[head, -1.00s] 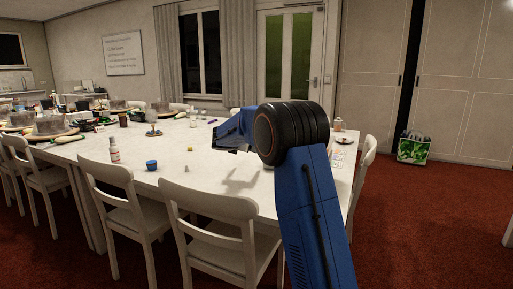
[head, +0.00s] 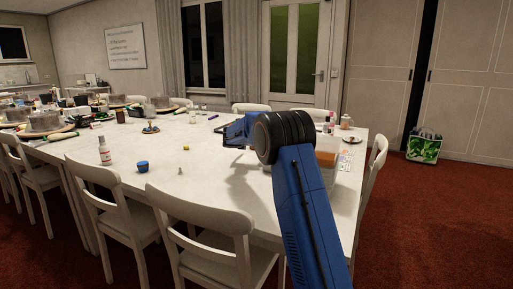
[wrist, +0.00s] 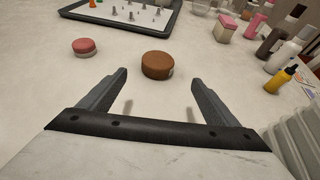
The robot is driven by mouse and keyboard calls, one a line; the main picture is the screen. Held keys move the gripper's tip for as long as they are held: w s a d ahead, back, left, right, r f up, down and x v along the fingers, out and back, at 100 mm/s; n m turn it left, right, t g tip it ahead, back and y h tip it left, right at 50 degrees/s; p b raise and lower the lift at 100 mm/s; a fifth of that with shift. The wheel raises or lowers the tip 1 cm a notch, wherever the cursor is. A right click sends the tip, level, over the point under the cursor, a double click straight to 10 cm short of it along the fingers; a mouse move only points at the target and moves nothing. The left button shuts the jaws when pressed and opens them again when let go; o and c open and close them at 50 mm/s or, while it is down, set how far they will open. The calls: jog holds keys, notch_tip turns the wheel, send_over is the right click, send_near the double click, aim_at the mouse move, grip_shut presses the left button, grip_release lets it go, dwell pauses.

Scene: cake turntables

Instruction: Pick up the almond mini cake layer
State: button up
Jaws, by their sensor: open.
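A round brown mini cake layer (wrist: 156,64) lies on the white table in the wrist view, just ahead of and roughly centred between my fingertips. It looks like the almond layer, but no label shows. A smaller pink round piece (wrist: 84,46) lies to its left. My gripper (wrist: 159,78) is open and empty, with its two dark fingers spread wider than the brown layer. In the head view my gripper (head: 233,144) hangs over the near right part of the table; the brown layer cannot be made out there.
In the wrist view, a dark tray (wrist: 122,20) with small metal tips lies beyond the layer. Several bottles, one yellow (wrist: 279,80), stand at the right. In the head view, chairs line the table (head: 200,166), and a blue cup (head: 142,167) stands on it.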

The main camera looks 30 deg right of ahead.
jog(key=x, duration=0.6)
jog(key=shift+w, duration=0.1)
jog(key=shift+a+f+x, duration=0.1)
jog(key=shift+x, duration=1.3)
jog(key=shift+a+f+x, duration=0.1)
jog(key=shift+a+x, duration=0.05)
jog(key=shift+x, duration=1.25)
jog(key=shift+w, duration=0.1)
jog(key=shift+c, duration=0.7)
jog(key=c, duration=1)
